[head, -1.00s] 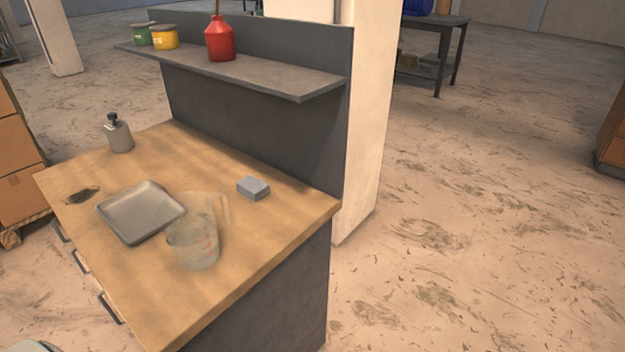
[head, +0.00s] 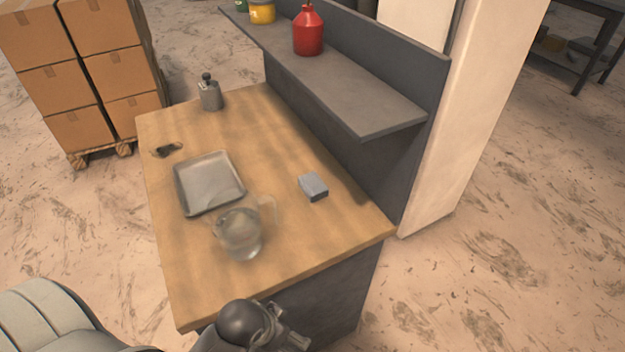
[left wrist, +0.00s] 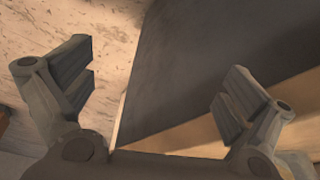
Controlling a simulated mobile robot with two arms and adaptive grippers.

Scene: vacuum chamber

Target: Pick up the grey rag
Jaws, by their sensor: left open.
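A small grey-blue folded block, which looks like the grey rag (head: 313,187), lies on the wooden worktop (head: 285,235) near its back right edge, by the upright panel. My left gripper (left wrist: 160,95) is open in the left wrist view, with nothing between its fingers. That view shows the bench's dark side and a strip of wood beyond the fingers, not the rag. In the head view, part of my arm is at the bottom, in front of the bench's near end and apart from the rag. My right gripper is not in view.
A clear glass jug (head: 240,235) stands left of the rag, with a metal tray (head: 208,182) behind it. A dispenser bottle (head: 210,93) and a small dark item (head: 167,150) are farther back. A shelf (head: 365,105) with a red can (head: 308,32) overhangs the back.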

